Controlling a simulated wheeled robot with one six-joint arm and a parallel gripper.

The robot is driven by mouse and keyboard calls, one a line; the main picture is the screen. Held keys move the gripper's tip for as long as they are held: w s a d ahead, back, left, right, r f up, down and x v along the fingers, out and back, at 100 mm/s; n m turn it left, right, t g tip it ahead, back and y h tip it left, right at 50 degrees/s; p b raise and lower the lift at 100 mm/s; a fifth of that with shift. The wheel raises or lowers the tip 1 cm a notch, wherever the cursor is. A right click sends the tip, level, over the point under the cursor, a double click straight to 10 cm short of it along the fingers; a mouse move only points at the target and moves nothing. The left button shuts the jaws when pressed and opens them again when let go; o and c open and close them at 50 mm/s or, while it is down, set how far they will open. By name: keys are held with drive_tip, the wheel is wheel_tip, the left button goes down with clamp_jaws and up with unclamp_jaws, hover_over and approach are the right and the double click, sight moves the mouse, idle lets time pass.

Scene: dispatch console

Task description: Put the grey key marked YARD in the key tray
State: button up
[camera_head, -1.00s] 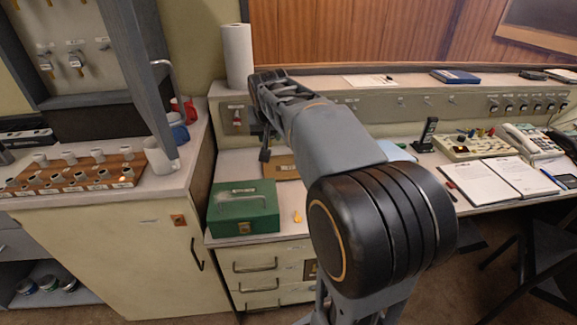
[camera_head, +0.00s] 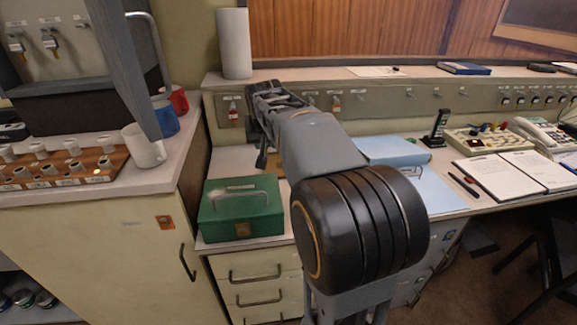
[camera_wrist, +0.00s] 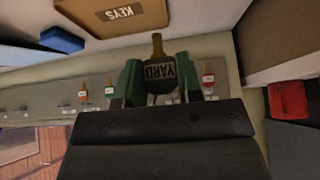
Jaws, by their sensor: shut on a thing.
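In the wrist view, my gripper (camera_wrist: 158,78) is shut on a key with a dark grey head marked YARD (camera_wrist: 160,71). Its brass-coloured part points toward the top of that picture. The green-tipped fingers are on either side of the head. The key tray (camera_wrist: 88,20), tan-brown with a KEYS label, lies beyond the key at the top, and the key appears apart from it. In the head view, my gripper (camera_head: 262,155) is above the desk behind the green cash box; the key cannot be made out there.
A green cash box (camera_head: 241,207) stands on the desk's left end. Tagged keys (camera_head: 233,108) hang along the back panel. A white mug (camera_head: 145,147) and a wooden rack (camera_head: 62,170) stand on the left cabinet. A blue folder (camera_head: 393,150) lies right of my arm.

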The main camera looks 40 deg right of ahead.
drive_tip(key=w+d+f, duration=0.1)
drive_tip(key=d+f, duration=0.1)
drive_tip(key=d, duration=0.1)
drive_tip(key=w+d+f+b, duration=0.1)
drive_tip(key=d+f, duration=0.2)
drive_tip(key=d, duration=0.1)
drive_tip(key=w+d+f+b, duration=0.1)
drive_tip(key=w+d+f, duration=0.1)
drive_tip(key=d+f, duration=0.1)
drive_tip(key=shift+d+f, duration=0.2)
drive_tip(key=shift+d, duration=0.4)
drive_tip(key=shift+d+f+b, duration=0.15)
drive_tip(key=shift+f+b, duration=0.15)
drive_tip(key=shift+w+d+f+b, duration=0.1)
drive_tip(key=shift+f+b, duration=0.15)
drive_tip(key=shift+f, duration=0.6)
drive_tip(key=shift+w+d+f+b, duration=0.1)
drive_tip(key=shift+f+b, duration=0.15)
drive_tip(key=shift+f, duration=0.6)
drive_tip(key=shift+f, duration=0.2)
drive_tip(key=o, duration=0.8)
drive_tip(key=shift+o, duration=0.2)
drive_tip(key=shift+s+r, duration=0.15)
drive_tip(key=shift+r, duration=0.35)
drive_tip(key=p+v, duration=0.2)
drive_tip(key=v, duration=0.9)
drive_tip(key=shift+p, duration=0.35)
drive_tip(key=shift+s+a+r, duration=0.1)
drive_tip(key=shift+a+r, duration=0.1)
